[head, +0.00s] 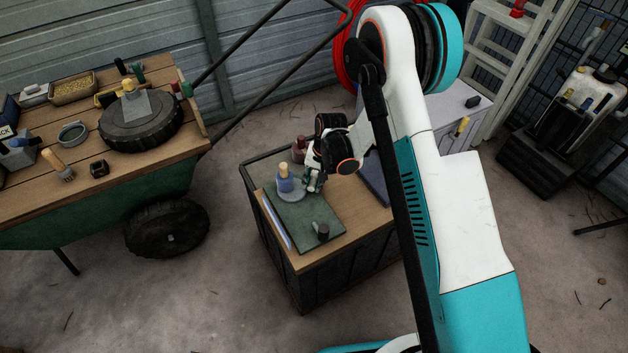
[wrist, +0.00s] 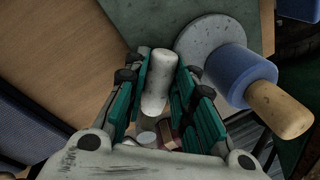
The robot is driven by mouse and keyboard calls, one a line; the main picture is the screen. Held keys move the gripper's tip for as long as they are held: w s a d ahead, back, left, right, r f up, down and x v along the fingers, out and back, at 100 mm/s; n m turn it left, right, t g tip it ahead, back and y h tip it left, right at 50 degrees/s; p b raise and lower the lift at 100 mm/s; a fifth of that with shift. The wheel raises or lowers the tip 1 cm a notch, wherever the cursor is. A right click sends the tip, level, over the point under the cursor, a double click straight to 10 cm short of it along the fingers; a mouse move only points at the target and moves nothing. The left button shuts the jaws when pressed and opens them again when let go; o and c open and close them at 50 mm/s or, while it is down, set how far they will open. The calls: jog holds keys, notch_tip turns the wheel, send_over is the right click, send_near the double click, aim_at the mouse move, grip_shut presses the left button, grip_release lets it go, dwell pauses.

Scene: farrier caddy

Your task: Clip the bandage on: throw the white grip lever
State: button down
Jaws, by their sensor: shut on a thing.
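My gripper (wrist: 162,88) has teal-padded fingers on both sides of the white grip lever (wrist: 158,78) and is shut on it. The lever is a stubby rounded white bar. The blue bandage roll (wrist: 238,75) sits around a wooden-topped post (wrist: 280,108), on a round grey disc (wrist: 208,40) just right of the lever. In the head view the bandage (head: 284,184) stands upright on the green mat (head: 300,235), and my gripper (head: 313,182) is low beside it. The lever cannot be made out there.
The mat lies on a wooden-topped dark crate (head: 345,232). A dark red bottle (head: 299,148) stands behind. A cart (head: 160,168) with tools and a wheel stands left. Floor in front is clear.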

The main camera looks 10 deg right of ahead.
jog(key=c, duration=1.3)
grip_release()
jog(key=shift+a, duration=0.1)
jog(key=shift+c, duration=0.2)
notch_tip(320, 180, up, 12)
jog(key=d, duration=0.2)
jog(key=shift+s+d, duration=0.15)
jog(key=shift+s, duration=0.15)
jog(key=shift+f, duration=0.15)
